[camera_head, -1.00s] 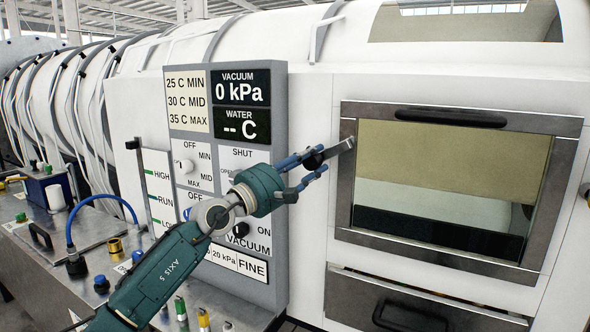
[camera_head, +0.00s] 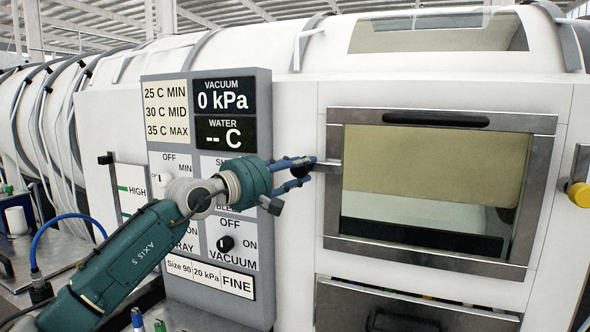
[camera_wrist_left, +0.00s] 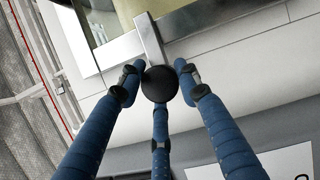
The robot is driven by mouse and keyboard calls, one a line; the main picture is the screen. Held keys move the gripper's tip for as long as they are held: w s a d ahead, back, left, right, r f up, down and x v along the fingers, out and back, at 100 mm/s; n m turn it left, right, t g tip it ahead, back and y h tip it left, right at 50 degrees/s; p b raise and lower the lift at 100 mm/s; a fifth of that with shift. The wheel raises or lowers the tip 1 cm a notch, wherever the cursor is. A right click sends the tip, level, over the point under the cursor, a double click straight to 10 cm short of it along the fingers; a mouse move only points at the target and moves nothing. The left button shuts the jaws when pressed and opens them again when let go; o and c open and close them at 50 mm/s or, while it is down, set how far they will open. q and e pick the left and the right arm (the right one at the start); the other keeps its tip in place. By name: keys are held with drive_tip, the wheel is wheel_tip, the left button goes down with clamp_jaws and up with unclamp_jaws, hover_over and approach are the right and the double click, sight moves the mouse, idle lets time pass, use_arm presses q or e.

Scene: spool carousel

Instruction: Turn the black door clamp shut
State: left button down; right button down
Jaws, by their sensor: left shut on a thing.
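The black door clamp shows as a round black knob (camera_wrist_left: 159,84) with a flat metal bar (camera_wrist_left: 150,38) in the left wrist view. In the head view, its bar (camera_head: 331,164) lies roughly level and reaches over the left edge of the door frame (camera_head: 334,215). My left gripper (camera_head: 308,171) is shut on the knob, with blue fingers around it. The wrist view shows these fingers (camera_wrist_left: 158,80) on several sides of the knob. In the head view, the fingers and wrist partly hide the knob. My right gripper is in neither view.
The control panel (camera_head: 264,290) stands left of the door, partly behind my left arm. A yellow knob (camera_head: 579,193) on a grey bar is right of the door. A drawer-like front (camera_head: 345,297) lies below the door. A blue hose (camera_head: 48,232) curves at left.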

use_arm(q)
drive_tip(key=shift+d+f, duration=0.2)
drive_tip(key=shift+f, duration=0.2)
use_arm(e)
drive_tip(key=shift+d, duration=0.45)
use_arm(q)
drive_tip(key=c, duration=1.4)
unclamp_jaws()
drive_tip(key=shift+s, duration=0.1)
drive_tip(key=shift+o, duration=0.7)
drive_tip(key=shift+s+r, duration=0.1)
drive_tip(key=shift+r, duration=0.05)
drive_tip(key=shift+a, duration=0.35)
drive_tip(key=v, duration=1.1)
drive_tip(key=shift+s, duration=0.3)
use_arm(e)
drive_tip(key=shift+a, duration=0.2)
